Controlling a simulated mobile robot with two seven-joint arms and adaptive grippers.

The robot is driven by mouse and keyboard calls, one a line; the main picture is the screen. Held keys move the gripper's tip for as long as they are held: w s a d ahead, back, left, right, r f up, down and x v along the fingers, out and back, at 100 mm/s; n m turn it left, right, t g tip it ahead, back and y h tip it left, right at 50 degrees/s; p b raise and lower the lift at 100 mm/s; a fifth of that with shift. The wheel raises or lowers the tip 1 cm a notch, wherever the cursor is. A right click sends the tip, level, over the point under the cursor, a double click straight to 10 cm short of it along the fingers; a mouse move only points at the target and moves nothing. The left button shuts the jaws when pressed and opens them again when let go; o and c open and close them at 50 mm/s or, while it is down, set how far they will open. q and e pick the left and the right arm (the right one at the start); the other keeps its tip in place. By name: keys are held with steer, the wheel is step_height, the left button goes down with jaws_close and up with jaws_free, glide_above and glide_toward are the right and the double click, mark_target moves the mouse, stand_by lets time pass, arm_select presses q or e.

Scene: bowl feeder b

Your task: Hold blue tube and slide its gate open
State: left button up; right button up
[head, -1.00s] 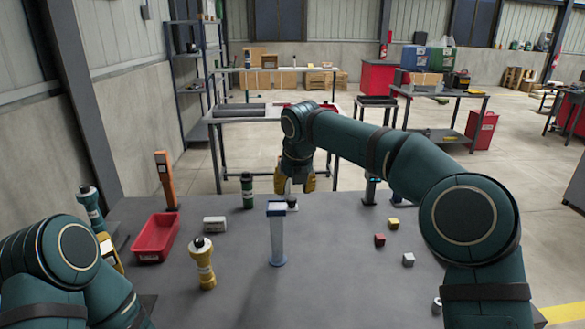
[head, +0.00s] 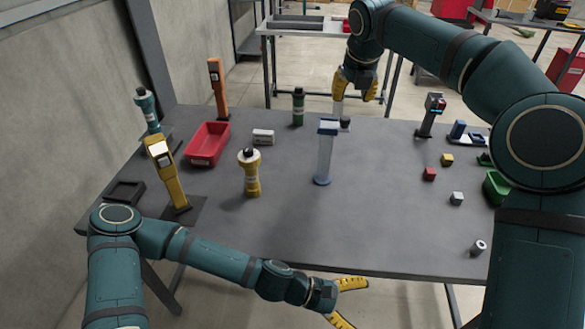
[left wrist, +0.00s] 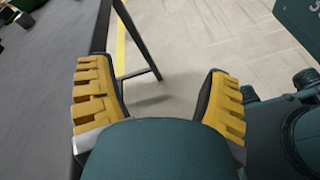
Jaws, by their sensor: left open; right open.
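My left gripper (head: 358,304) is open and empty in front of the table's front edge, well away from the tube.
The table (head: 270,220) also holds a yellow bottle (head: 251,175), a red tray (head: 208,145), a white box (head: 263,137), a dark green bottle (head: 298,107) and a yellow stand (head: 165,172). Small cubes lie right of the tube. The front middle is clear.

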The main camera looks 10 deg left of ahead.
arm_select(q)
steer(key=w+a+r+n+t, duration=0.1)
steer(key=w+r+n+t, duration=0.1)
steer(key=w, duration=0.3)
steer(key=w+a+r+n+t+h, duration=0.1)
steer(key=w+a+r+n+t, duration=0.1)
steer(key=w, duration=0.3)
steer(key=w+a+r+n+t, duration=0.1)
steer(key=w+r+n+t, duration=0.1)
steer(key=w, duration=0.4)
step_height(320, 180, up, 2)
steer(key=shift+a+r+n+t+h, duration=0.15)
steer(key=shift+r+n+t+h, duration=0.2)
steer(key=shift+n, duration=0.25)
steer(key=w+a+r+n+t, duration=0.2)
steer(key=w+a+n+t, duration=0.1)
steer(key=w+a, duration=0.3)
steer(key=n+t+y, duration=0.3)
steer(key=n+t, duration=0.1)
steer(key=n, duration=0.1)
glide_toward(330, 142)
step_height(330, 142, down, 2)
steer(key=a, duration=0.2)
steer(key=x, duration=1.3)
steer(key=shift+w+d+f, duration=0.1)
steer(key=shift+w+f, duration=0.15)
steer(key=shift+w, duration=0.25)
jaws_close()
